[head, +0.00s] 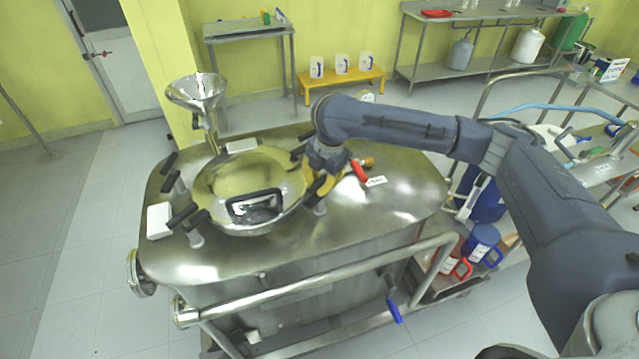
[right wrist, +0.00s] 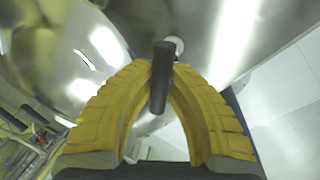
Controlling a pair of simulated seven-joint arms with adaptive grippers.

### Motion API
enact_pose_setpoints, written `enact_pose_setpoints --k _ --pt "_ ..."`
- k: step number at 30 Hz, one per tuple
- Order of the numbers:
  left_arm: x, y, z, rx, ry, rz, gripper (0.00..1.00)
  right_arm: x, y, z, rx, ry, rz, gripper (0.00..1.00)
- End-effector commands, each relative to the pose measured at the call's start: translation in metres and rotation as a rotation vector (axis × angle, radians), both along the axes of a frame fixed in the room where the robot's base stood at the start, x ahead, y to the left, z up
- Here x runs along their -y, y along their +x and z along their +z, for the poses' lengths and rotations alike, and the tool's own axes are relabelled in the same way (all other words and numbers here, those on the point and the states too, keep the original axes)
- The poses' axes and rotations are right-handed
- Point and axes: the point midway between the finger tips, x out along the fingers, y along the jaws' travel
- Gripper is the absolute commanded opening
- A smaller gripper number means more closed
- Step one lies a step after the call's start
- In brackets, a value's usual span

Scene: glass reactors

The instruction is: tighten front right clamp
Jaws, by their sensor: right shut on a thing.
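The front right clamp has a black handle (head: 316,186) on a metal post beside the right front rim of the domed reactor lid (head: 232,172). My right gripper (head: 322,188) reaches down at this clamp from the right, its yellow fingers partly hidden behind the handle and wrist. In the right wrist view the yellow fingers (right wrist: 160,72) meet at the tips around the black clamp handle (right wrist: 158,90), which sticks out between them toward the camera. The gripper is shut on this handle. My left gripper is not in view.
Other black-handled clamps (head: 183,216) stand around the lid. A steel funnel (head: 195,92) rises behind it. A red-handled valve (head: 359,171) stands just right of my gripper. A steel rail (head: 330,277) runs along the vessel's front.

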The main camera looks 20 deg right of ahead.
Motion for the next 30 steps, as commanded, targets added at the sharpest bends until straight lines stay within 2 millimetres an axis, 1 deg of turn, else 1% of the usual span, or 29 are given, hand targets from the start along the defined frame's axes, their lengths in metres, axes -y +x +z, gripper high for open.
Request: enact_pose_setpoints --k 21,30 --pt "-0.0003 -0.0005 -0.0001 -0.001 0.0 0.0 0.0 -0.0013 0.002 0.0008 0.001 -0.002 -0.676 0.0" --pt "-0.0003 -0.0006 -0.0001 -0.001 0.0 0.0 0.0 -0.0011 0.003 0.0009 0.001 -0.001 -0.936 0.0"
